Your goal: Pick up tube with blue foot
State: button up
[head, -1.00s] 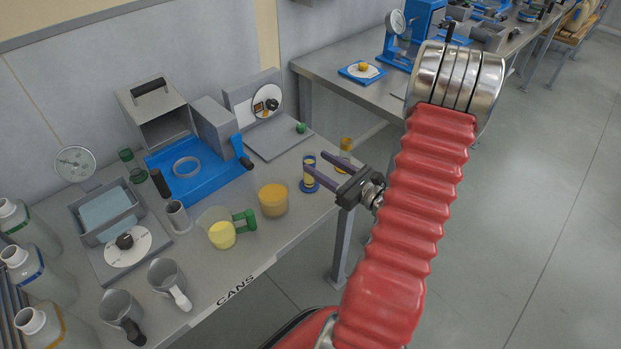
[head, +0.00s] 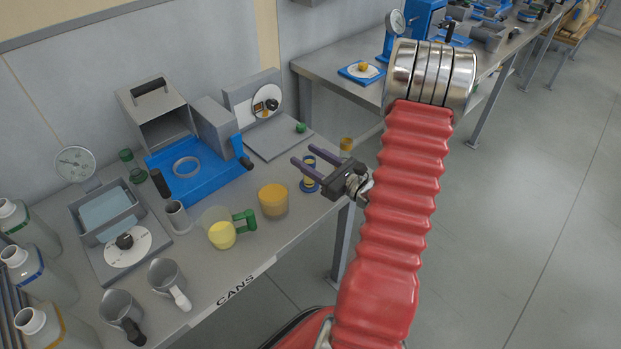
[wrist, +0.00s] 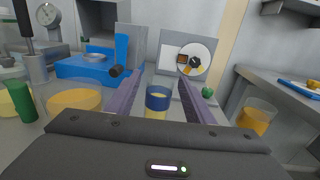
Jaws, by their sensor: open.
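The tube with the blue foot (head: 309,183) stands upright near the right end of the bench, with blue at its top and yellow inside. My gripper (head: 302,156) is open, its two purple fingers pointing left across the bench beside and partly in front of the tube. In the wrist view the tube (wrist: 158,101) shows between the open fingers (wrist: 159,82), nearer the palm than the tips; its foot is hidden behind the palm. I cannot tell whether a finger touches it.
A cup of orange matter (head: 273,200) and a green-handled jug (head: 222,232) stand to the left. A blue tray (head: 196,172) and a grey stand (head: 270,135) lie behind. The bench edge is close.

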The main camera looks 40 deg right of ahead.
jog(key=shift+c, duration=0.6)
grip_shut()
jog(key=shift+r, duration=0.4)
notch_tip(320, 180, up, 9)
dwell(1.4)
jog(key=shift+r, duration=0.15)
dwell(0.6)
